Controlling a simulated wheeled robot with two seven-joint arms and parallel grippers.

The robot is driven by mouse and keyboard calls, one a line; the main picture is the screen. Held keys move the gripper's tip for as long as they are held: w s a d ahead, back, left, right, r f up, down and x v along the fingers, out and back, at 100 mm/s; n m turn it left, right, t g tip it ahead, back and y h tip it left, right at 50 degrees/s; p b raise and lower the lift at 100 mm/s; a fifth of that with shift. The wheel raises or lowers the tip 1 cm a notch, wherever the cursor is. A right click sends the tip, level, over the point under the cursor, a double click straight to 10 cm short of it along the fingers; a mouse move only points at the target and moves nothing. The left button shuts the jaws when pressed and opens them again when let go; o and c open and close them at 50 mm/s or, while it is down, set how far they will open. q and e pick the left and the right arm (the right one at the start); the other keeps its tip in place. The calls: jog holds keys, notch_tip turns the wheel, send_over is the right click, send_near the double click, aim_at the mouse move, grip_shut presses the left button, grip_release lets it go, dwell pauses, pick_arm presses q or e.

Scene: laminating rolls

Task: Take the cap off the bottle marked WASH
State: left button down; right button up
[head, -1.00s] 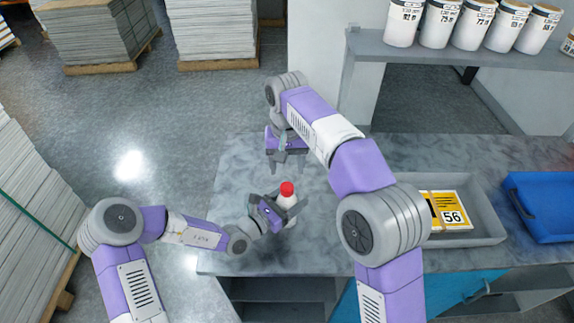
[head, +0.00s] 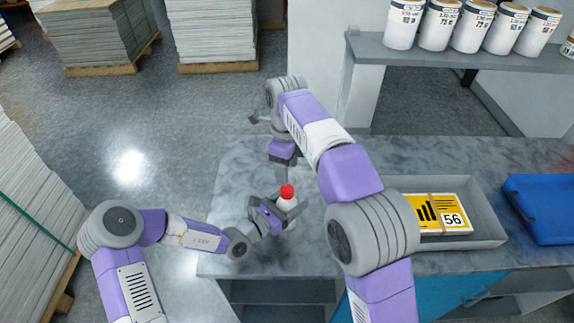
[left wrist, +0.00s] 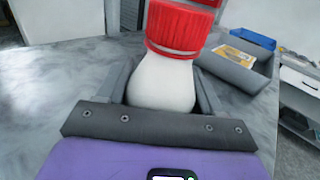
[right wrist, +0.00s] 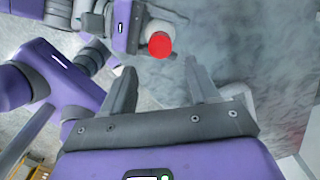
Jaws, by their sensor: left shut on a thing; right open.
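A white bottle (head: 287,206) with a red cap (head: 287,191) stands upright on the marbled counter. My left gripper (head: 272,217) is shut around the bottle's white body. In the left wrist view the bottle (left wrist: 163,82) is between the fingers, with the red cap (left wrist: 180,28) above them. No WASH marking is legible on it. My right gripper (right wrist: 163,85) is open and empty; its fingers point toward the red cap (right wrist: 160,45), which is apart from them. In the head view my right gripper (head: 283,170) is above and behind the bottle.
A grey tray (head: 490,240) with a yellow card pack marked 56 (head: 440,213) lies on the counter at right, beside a blue bin (head: 545,205). Several labelled tins (head: 440,24) stand on the shelf (head: 465,52) behind. The counter left of the bottle is clear.

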aim_at(287, 189)
jog(key=m, duration=0.3)
jog(key=shift+m, duration=0.4)
jog(key=shift+f+m, duration=0.1)
jog(key=shift+m, duration=0.3)
notch_tip(287, 189, down, 8)
jog(key=shift+r, duration=0.15)
